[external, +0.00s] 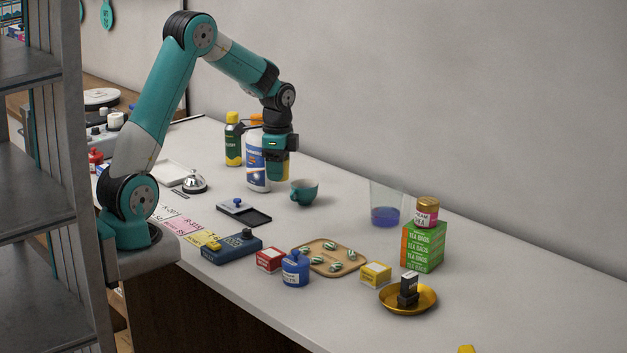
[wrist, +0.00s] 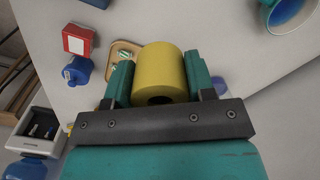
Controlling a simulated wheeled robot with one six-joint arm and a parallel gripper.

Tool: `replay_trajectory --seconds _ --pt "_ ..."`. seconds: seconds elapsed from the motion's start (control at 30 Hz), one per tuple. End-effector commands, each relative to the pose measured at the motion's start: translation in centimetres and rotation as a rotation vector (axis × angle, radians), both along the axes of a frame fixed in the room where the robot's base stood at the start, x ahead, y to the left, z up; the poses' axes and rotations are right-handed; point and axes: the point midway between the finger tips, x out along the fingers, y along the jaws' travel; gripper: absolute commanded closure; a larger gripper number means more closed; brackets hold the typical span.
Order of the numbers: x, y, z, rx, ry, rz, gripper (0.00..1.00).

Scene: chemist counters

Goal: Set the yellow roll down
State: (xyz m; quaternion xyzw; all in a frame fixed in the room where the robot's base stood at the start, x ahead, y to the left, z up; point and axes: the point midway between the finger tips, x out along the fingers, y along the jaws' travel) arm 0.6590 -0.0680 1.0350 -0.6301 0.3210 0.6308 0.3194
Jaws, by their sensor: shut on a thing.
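The yellow roll (wrist: 162,72) is between the two teal fingers of my gripper (wrist: 158,85) in the wrist view. The fingers press on its sides, and the dark hole in its end faces the camera. In the external view my gripper (external: 280,167) points down above the counter (external: 330,225), near the back wall. Only a small dark yellow part of the roll (external: 280,169) shows there between the fingers. The roll is held up in the air, apart from the counter.
A teal cup (external: 304,192) stands right of my gripper. A black tray with a stamp (external: 258,216) lies in front. A clear beaker (external: 386,205) stands farther right, with bare counter between.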

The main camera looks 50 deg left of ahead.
Motion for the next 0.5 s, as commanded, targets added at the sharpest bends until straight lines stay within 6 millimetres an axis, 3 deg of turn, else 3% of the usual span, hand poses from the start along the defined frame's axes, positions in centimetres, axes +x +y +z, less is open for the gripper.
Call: replay_trajectory --seconds 0.1,0.3,0.5 --pt "-0.1 0.0 -3.5 0.000 0.007 -0.001 0.74" --pt "-0.1 -0.1 -8.5 0.000 0.005 -0.002 0.74" --pt "0.0 -0.1 -10.6 0.000 0.000 -0.002 0.74"
